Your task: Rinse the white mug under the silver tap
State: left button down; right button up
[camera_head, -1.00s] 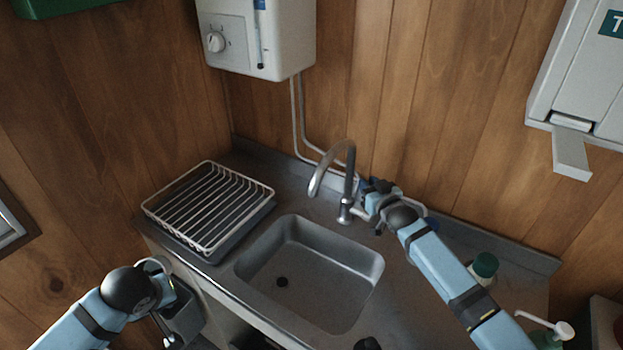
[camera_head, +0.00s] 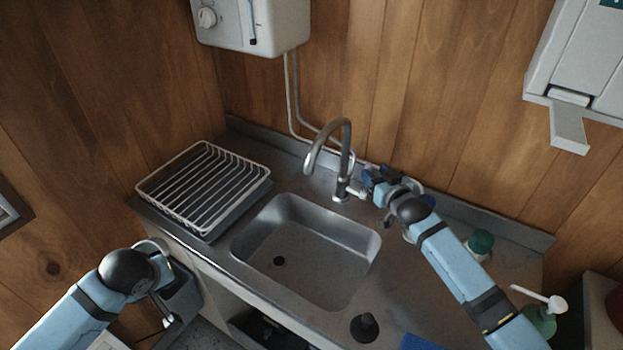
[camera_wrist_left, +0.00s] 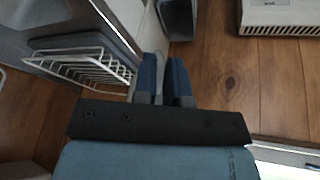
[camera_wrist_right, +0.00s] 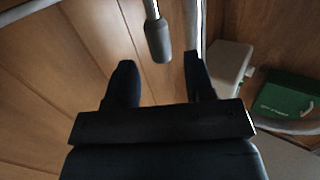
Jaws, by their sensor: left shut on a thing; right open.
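The silver tap (camera_head: 343,150) stands behind the sink (camera_head: 372,255), its spout curving over the basin; no water shows. My right gripper (camera_head: 376,180) is open just right of the tap's base. In the right wrist view a metal rod with a dark grey end (camera_wrist_right: 158,40) shows between its spread fingers (camera_wrist_right: 160,75); I cannot tell whether they touch it. My left gripper (camera_wrist_left: 166,80) is shut on a pale thing (camera_wrist_left: 160,70), seemingly the white mug, mostly hidden by the fingers. In the head view the left hand is low, left of the counter, and its fingers are hidden.
A white wire dish rack (camera_head: 205,185) stands left of the sink. A black plug (camera_head: 364,327) lies at the counter front. A green-capped bottle (camera_head: 480,244) and a pump bottle (camera_head: 541,318) stand on the right. A white water heater (camera_head: 250,22) hangs above.

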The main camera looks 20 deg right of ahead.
pick_arm(q)
jog(key=shift+f, duration=0.3)
pick_arm(e)
jog(key=s, duration=0.6)
jog(key=shift+d+r, duration=0.3)
jog(key=shift+f, duration=0.1)
